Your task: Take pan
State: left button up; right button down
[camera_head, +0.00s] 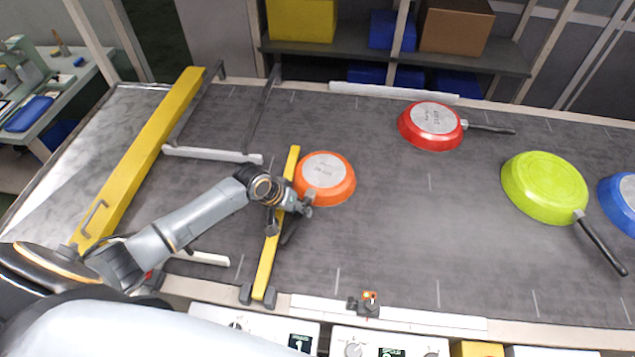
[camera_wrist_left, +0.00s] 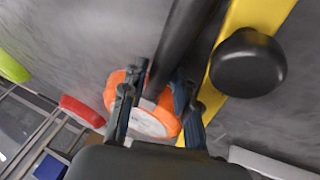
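An orange pan (camera_head: 325,178) lies upside down on the grey conveyor, its pale round base facing up. My left gripper (camera_head: 304,203) is at the pan's near left edge, where the handle starts. In the left wrist view the two fingers (camera_wrist_left: 155,105) stand on either side of the dark handle (camera_wrist_left: 182,45), with gaps visible, so the gripper looks open. The orange pan (camera_wrist_left: 153,122) shows behind the fingers. My right gripper is not in view.
A red pan (camera_head: 432,126), a green pan (camera_head: 543,187) and a blue pan (camera_head: 628,190) lie to the right. A yellow bar (camera_head: 266,268) crosses beside the orange pan; a wider yellow beam (camera_head: 145,150) stands left.

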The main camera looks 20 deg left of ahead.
pick_arm(q)
jog(key=shift+f, duration=0.25)
dwell(0.3)
grip_shut()
jog(key=shift+r, duration=0.1)
